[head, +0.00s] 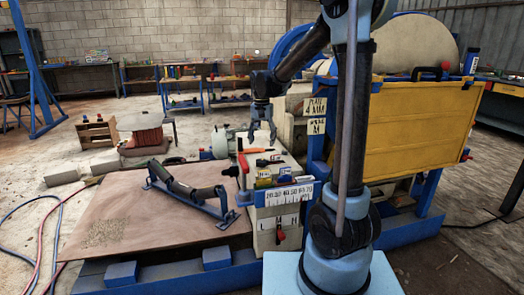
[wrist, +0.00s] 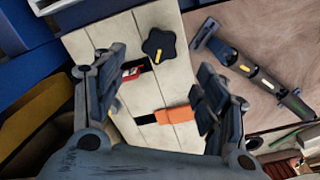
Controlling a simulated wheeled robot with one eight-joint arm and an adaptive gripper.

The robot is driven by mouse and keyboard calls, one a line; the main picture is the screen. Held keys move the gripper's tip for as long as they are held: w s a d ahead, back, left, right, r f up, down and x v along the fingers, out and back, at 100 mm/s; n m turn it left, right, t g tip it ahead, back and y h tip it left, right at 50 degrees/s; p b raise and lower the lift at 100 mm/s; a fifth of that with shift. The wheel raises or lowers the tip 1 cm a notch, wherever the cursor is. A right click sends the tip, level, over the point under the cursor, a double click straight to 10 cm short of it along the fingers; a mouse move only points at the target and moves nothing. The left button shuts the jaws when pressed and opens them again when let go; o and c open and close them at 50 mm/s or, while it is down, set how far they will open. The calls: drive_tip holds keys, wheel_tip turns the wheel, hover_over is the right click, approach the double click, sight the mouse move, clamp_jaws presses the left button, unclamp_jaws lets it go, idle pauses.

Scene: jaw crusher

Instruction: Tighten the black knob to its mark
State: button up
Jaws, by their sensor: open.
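The black knob (wrist: 158,44) is a lobed star shape with a yellow line on it, on a pale beige panel (wrist: 88,38) in the wrist view. My gripper (wrist: 160,66) is open, with a finger on either side of the picture; the knob shows beyond and between the fingertips, not held. In the head view my gripper (head: 262,130) hangs above the beige block (head: 260,235). Black parts show on that block, too small to tell which is the knob. I cannot make out the mark that the knob is set against.
An orange-handled part (wrist: 176,115) and a red-and-white piece (wrist: 131,73) lie close to the knob. A roller on a blue frame (head: 190,192) stands on the brown sheet at left. The yellow crusher guard (head: 420,125) stands at right.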

drive_tip(key=shift+r, duration=1.25)
drive_tip(key=s+d+n+t, duration=0.1)
drive_tip(key=s+d+n, duration=0.1)
drive_tip(key=s+d, duration=1.4)
drive_tip(key=s+d+f, duration=0.2)
drive_tip(key=s+f, duration=0.3)
drive_tip(key=s, duration=0.3)
drive_tip(key=s+d+f+n+t, duration=0.1)
drive_tip(key=s+d+f, duration=0.2)
drive_tip(key=s+f, duration=0.2)
drive_tip(key=s, duration=0.2)
drive_tip(key=shift+s+f, duration=0.25)
drive_tip(key=shift+s, duration=0.15)
drive_tip(key=shift+d, duration=0.1)
